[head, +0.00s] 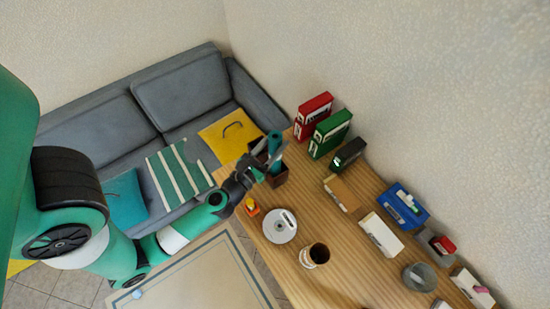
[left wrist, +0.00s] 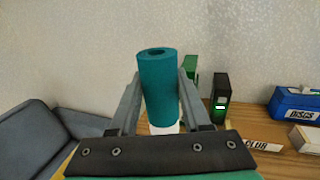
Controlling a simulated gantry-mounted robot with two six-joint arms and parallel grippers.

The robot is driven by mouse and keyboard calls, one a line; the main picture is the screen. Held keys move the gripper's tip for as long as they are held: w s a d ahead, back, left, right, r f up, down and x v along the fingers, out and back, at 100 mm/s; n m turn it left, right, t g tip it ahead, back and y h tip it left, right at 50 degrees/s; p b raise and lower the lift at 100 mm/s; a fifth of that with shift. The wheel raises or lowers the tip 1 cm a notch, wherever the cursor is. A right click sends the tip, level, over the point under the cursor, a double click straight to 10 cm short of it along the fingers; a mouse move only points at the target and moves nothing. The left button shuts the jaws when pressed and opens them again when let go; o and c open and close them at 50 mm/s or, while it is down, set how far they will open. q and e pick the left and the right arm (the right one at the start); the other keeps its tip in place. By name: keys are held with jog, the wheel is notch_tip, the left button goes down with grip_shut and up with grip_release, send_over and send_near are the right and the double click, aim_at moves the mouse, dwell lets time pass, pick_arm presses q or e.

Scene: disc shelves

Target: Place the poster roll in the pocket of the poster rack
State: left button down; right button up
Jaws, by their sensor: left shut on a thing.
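The teal poster roll (head: 274,141) stands roughly upright between the fingers of my left gripper (head: 270,160), at the far left end of the wooden table. In the left wrist view the roll (left wrist: 158,88) has both fingers against its sides and its hollow top end showing. My left gripper is shut on it. The dark brown poster rack (head: 279,179) is right at the gripper and partly hidden by it. I cannot tell whether the roll's lower end is inside a pocket. My right gripper is not in view.
Red (head: 314,110), green (head: 330,133) and black (head: 349,153) box files stand along the wall. A disc (head: 280,226), a dark-filled cup (head: 315,255) and a small orange item (head: 251,206) are near the front edge. A blue box (head: 403,207) stands farther right. A grey sofa (head: 180,95) is beyond.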

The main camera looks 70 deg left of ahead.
pick_arm(q)
jog(key=shift+f+b, duration=1.85)
jog(key=shift+f, duration=0.6)
jog(key=shift+c, duration=1.8)
grip_release()
jog(key=shift+r, duration=0.1)
jog(key=b+v, duration=0.2)
jog(key=v, duration=1)
jog(key=shift+r, duration=0.2)
